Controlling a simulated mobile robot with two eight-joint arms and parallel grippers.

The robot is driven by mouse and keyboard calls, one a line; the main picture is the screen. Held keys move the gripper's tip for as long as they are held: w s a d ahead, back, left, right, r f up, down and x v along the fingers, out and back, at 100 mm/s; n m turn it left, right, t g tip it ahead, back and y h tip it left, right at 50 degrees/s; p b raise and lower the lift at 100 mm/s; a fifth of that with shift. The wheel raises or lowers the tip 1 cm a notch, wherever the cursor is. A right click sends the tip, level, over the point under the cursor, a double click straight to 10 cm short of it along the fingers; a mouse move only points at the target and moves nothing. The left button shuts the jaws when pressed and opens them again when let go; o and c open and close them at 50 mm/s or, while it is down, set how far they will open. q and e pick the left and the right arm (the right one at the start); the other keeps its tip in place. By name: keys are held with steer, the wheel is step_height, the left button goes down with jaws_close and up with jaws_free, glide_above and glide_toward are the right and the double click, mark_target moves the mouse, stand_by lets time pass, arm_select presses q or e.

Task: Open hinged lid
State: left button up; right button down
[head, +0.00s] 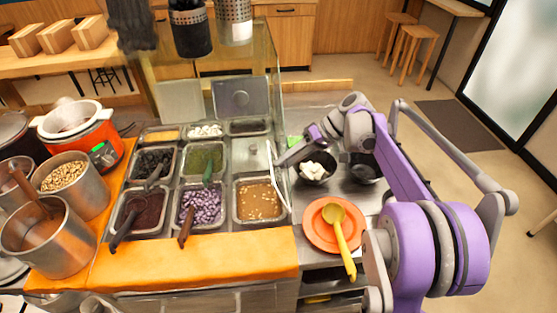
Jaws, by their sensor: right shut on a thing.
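A grey metal hinged lid (258,155) lies flat over the middle bin of the right column in the counter. Another grey lid (240,98) stands raised behind the back right bin (248,127). My right gripper (280,161) reaches in from the right, low at the right edge of the flat lid. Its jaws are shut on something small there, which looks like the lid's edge. The exact contact is too small to make out. My left gripper is not in view.
Open bins of toppings, several with scoops, fill the counter left of the lid. A bowl with white cubes (317,170) sits just right of my gripper. A yellow ladle (341,236) lies on an orange plate (318,238). A clear panel stands behind the bins.

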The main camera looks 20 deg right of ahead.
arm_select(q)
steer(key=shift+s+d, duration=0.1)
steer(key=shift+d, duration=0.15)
arm_select(e)
steer(key=shift+s+d+f, duration=0.15)
steer(key=shift+d+f, duration=0.1)
steer(key=shift+d, duration=0.3)
steer(key=shift+s+d+f, duration=0.15)
steer(key=shift+d+f, duration=0.1)
steer(key=shift+d, duration=0.25)
steer(key=c, duration=0.8)
jaws_free()
steer(key=shift+c, duration=0.2)
steer(key=o, duration=0.4)
steer(key=shift+w+d+f, duration=0.1)
steer(key=shift+w, duration=0.15)
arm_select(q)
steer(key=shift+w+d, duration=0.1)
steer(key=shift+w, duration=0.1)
arm_select(e)
steer(key=shift+r, duration=0.2)
